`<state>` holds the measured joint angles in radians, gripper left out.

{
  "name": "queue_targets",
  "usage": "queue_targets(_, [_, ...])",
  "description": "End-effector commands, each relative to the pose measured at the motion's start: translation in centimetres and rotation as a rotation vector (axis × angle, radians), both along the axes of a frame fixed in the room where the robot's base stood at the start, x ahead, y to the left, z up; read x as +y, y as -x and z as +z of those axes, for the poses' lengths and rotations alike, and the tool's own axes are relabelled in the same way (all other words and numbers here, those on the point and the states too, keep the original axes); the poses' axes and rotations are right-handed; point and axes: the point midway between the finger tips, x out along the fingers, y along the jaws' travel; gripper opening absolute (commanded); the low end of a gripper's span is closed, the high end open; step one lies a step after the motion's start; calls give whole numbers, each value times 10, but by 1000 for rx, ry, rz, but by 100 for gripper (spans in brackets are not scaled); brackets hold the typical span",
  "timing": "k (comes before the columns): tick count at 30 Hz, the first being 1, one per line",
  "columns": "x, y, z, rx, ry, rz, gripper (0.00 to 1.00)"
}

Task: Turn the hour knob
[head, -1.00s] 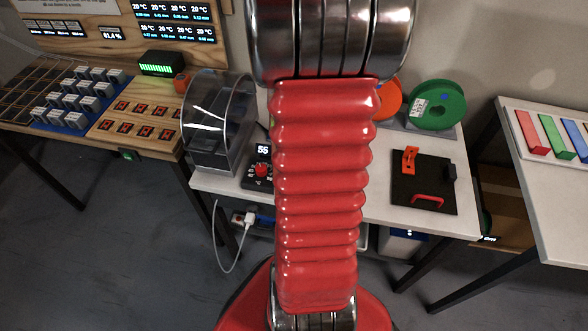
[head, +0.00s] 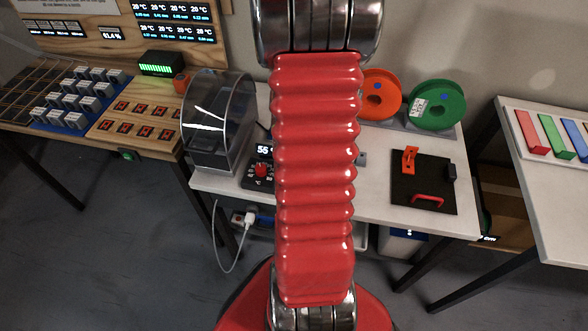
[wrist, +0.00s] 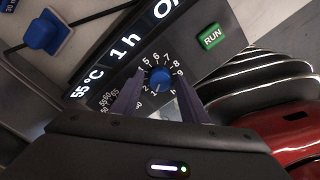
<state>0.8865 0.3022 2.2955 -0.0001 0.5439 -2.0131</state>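The hour knob is the blue knob (wrist: 160,77) in the wrist view, ringed by white numbers on a black panel. The display (wrist: 126,47) above it reads 55 °C and 1 h, then is cut off. My gripper (wrist: 162,86) is open, one finger on each side of the blue knob; I cannot tell whether either touches it. Another dial's numbers (wrist: 108,100) show left of the fingers, its knob hidden. In the head view a red knob (head: 261,171) shows on the panel's left part; my arm hides the blue knob and my gripper.
A green RUN button (wrist: 212,38) is right of the display. A clear-covered box (head: 218,120) stands left of the panel. Orange (head: 378,92) and green (head: 436,105) spools and a black mat (head: 405,195) with orange and red parts are to the right on the white table.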

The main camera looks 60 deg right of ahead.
Motion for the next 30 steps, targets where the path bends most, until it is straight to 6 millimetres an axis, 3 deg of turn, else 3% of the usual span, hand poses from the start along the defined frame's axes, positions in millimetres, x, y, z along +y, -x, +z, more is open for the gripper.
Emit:
queue_targets(15, [0, 0, 0, -1, 0, 0, 5])
queue_targets(30, [0, 0, 0, 0, 1, -108, 5])
